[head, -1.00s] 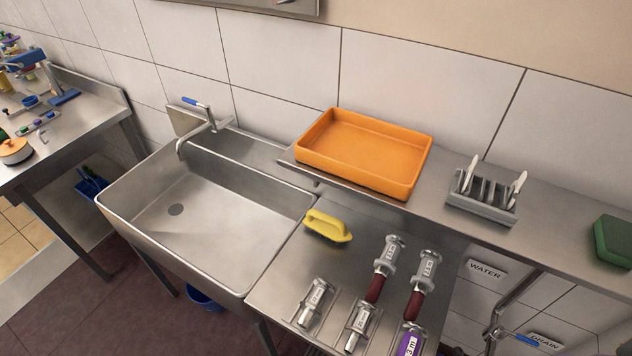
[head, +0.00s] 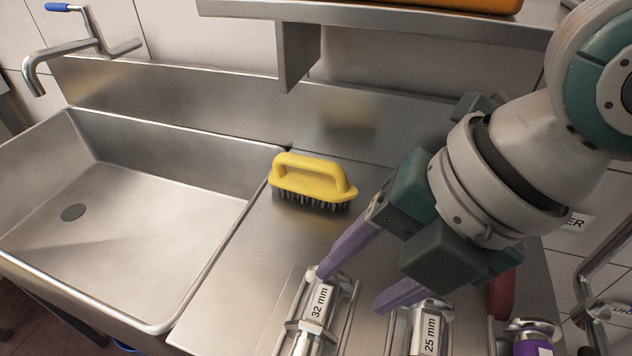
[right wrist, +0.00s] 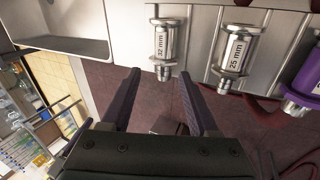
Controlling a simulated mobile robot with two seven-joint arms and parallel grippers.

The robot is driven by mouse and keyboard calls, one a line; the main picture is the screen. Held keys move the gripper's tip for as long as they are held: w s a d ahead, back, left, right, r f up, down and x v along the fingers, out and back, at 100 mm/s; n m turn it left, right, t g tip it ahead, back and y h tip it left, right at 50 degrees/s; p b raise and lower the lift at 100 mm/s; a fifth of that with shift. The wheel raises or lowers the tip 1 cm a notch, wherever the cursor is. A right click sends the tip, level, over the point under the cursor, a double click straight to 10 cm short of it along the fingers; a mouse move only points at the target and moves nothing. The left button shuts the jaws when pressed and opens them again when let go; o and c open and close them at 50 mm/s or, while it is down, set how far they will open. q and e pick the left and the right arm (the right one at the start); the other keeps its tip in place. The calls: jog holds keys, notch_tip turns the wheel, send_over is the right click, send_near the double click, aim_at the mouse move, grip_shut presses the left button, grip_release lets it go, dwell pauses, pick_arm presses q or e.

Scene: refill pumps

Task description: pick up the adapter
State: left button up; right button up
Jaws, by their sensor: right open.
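A metal adapter labelled 32 mm (head: 316,305) rests in a rack on the steel counter. It also shows in the right wrist view (right wrist: 164,44), ahead of my fingertips and between their lines. A second adapter labelled 25 mm (head: 430,328) lies to its right, also in the right wrist view (right wrist: 236,52). A purple-banded one (head: 533,340) is partly cut off at the lower right. My right gripper (head: 352,286) is open and empty, its purple fingers close to the 32 mm adapter. In the right wrist view the gap between the fingers (right wrist: 160,76) is clear. My left gripper is not in view.
A yellow brush (head: 312,181) lies on the counter behind the adapters. The steel sink (head: 130,225) is to the left with its tap (head: 85,45). A shelf (head: 380,22) with an orange tray (head: 465,4) overhangs the back. Bare counter (head: 255,270) lies left of the rack.

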aim_at(322, 315)
jog(key=shift+n, duration=0.5)
jog(key=x, duration=0.3)
jog(key=b+x, duration=0.1)
jog(key=x, duration=0.3)
jog(key=d+x, duration=0.1)
jog(key=x, duration=0.3)
jog(key=shift+a+f, duration=0.15)
jog(key=shift+f, duration=0.3)
grip_shut()
jog(key=shift+r, duration=0.1)
